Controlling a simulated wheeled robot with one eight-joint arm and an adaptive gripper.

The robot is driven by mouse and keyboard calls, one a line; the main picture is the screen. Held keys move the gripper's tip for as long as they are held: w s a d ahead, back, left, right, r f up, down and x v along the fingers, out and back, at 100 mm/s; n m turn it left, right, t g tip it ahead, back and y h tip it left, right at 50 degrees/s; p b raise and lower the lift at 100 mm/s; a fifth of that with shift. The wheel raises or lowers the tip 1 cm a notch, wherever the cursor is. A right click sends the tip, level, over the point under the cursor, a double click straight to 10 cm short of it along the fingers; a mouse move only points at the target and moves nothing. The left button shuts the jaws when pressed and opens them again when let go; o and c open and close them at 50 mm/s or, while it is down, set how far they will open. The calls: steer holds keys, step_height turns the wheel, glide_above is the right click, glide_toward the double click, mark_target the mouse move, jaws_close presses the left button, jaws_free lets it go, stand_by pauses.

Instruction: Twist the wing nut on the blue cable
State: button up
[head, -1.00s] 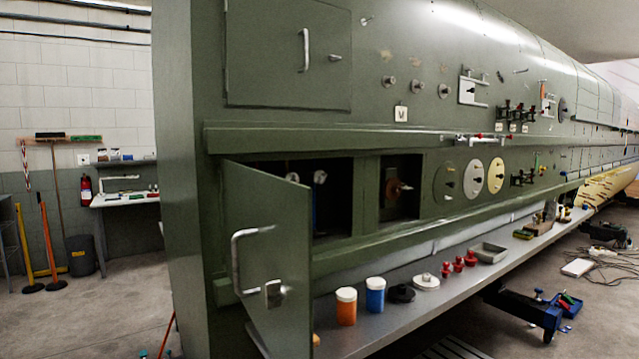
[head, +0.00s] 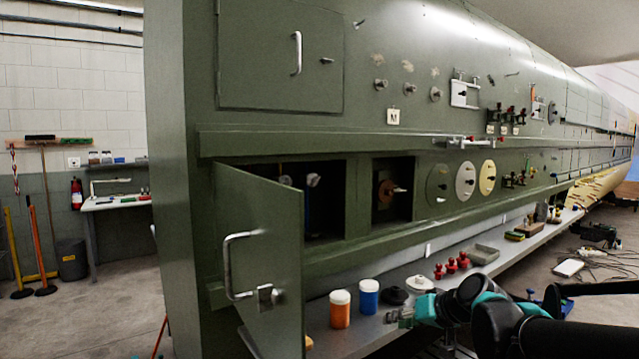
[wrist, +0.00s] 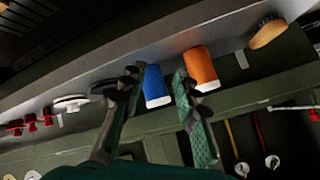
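In the head view, the open lower-left compartment holds a pale metal fitting (head: 313,180), which may be the wing nut. A dark blue vertical strip (head: 309,218) below it may be the blue cable. Both are small and shadowed, so the wing's shape and angle cannot be told. A second round pale fitting (head: 285,180) sits to its left, partly behind the open door (head: 272,265). My gripper (head: 398,318) is low and to the right of the compartment, well apart from it. In the wrist view, my gripper (wrist: 158,85) is open and empty.
A blue jar (head: 368,297) and an orange jar (head: 340,310) stand on the shelf; the blue one (wrist: 155,85) shows beyond my fingers in the wrist view. A black disc (head: 394,295), a white lid (head: 420,284) and red knobs (head: 451,265) line the shelf. The door swings out in front.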

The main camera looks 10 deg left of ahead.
steer(key=w+a+r+t+y, duration=0.1)
steer(key=w+a+r+y, duration=0.1)
steer(key=a+r, duration=0.3)
steer(key=w+a+r+y, duration=0.1)
steer(key=w+a+r, duration=0.15)
steer(key=r, duration=0.55)
steer(key=m+t+y, duration=0.2)
steer(key=t+y, duration=0.1)
steer(key=t, duration=0.1)
glide_toward(315, 181)
steer(key=x, duration=0.8)
steer(key=shift+w, duration=0.4)
steer(key=shift+r, duration=0.1)
jaws_close()
